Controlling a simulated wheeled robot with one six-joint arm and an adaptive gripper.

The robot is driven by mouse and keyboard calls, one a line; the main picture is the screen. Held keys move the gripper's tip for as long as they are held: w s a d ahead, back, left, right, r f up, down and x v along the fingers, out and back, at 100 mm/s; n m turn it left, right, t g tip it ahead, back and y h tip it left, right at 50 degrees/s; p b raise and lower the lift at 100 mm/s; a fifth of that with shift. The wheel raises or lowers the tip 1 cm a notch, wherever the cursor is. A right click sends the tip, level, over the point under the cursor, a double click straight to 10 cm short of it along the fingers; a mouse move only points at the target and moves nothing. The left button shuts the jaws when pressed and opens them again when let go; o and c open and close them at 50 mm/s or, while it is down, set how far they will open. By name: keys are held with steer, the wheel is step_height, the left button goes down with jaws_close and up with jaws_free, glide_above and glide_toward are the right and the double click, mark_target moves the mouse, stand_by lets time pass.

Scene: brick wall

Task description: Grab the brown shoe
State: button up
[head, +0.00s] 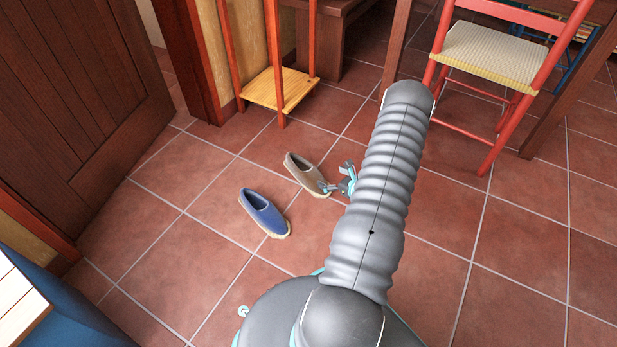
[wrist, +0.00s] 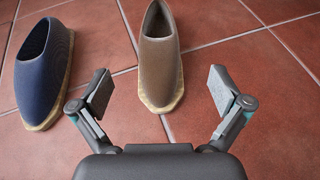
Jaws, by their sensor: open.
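The brown shoe (head: 305,173) lies on the tiled floor in the head view, just right of and beyond the blue shoe (head: 264,213). In the wrist view the brown shoe (wrist: 160,62) stands upright on its sole, its closed end toward me. My gripper (wrist: 160,88) is open in the wrist view, its two fingers spread wide on either side of the brown shoe's near end. Nothing is between the pads but that end of the shoe and floor. In the head view my gripper (head: 337,185) is at the brown shoe's near end, partly hidden by my arm.
The blue shoe also shows at the left of the wrist view (wrist: 45,70), close to the left finger. A wooden stand (head: 279,90) is behind the shoes. A red chair (head: 490,60) is at the upper right. A wooden door (head: 75,95) is at the left. The floor around is open.

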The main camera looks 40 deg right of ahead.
mark_target(309, 170)
steer(key=b+x, duration=0.1)
steer(key=x, duration=0.7)
steer(key=shift+f, duration=0.2)
steer(key=x, duration=0.2)
steer(key=f+b+x, duration=0.1)
steer(key=x, duration=0.1)
steer(key=shift+a, duration=0.1)
steer(key=shift+w+f, duration=0.15)
steer(key=shift+w, duration=0.35)
steer(key=c, duration=1)
